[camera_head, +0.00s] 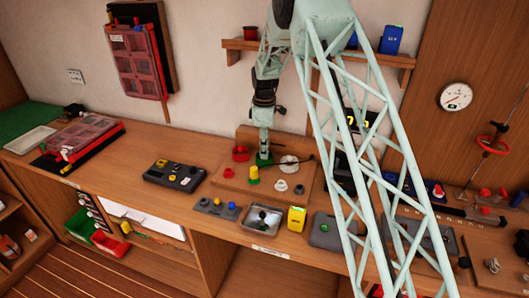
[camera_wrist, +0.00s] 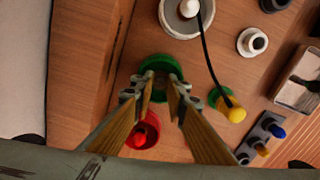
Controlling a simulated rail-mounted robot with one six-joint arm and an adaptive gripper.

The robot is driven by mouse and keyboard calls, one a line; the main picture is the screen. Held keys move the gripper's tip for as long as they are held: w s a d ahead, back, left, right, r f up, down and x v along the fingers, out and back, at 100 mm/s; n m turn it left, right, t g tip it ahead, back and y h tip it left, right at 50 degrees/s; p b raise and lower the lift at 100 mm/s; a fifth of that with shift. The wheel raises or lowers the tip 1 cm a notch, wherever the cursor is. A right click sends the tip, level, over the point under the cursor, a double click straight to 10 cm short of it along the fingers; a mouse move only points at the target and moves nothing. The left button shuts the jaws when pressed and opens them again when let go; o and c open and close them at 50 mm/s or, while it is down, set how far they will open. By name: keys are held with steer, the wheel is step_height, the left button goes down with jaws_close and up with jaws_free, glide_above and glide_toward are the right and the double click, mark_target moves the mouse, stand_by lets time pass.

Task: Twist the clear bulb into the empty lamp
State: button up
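My gripper (camera_wrist: 161,88) points down at a round green base (camera_wrist: 160,65), which shows just beyond and between the fingertips. The fingers stand apart, with nothing clearly seen between them. In the head view my gripper (camera_head: 264,150) is right above this green base (camera_head: 264,160). A round white base (camera_wrist: 178,22) with a pale knob and a black cable is close by; it also shows in the head view (camera_head: 289,164). A yellow-topped piece (camera_wrist: 236,114) is on another green base. I cannot make out a clear bulb or tell which base is the empty lamp.
A red cup-like piece (camera_wrist: 146,130) is close beside the fingers. A white ring with a dark centre (camera_wrist: 252,42) lies to the right.

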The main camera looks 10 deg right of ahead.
steer(key=o, duration=0.7)
steer(key=shift+r, duration=0.15)
steer(key=shift+w+r, duration=0.15)
steer(key=shift+r, duration=2)
steer(key=shift+w+r, duration=0.15)
steer(key=shift+r, duration=2.1)
steer(key=shift+s+f, duration=0.15)
steer(key=shift+f, duration=3.7)
steer(key=shift+s+f, duration=0.2)
steer(key=shift+f, duration=0.3)
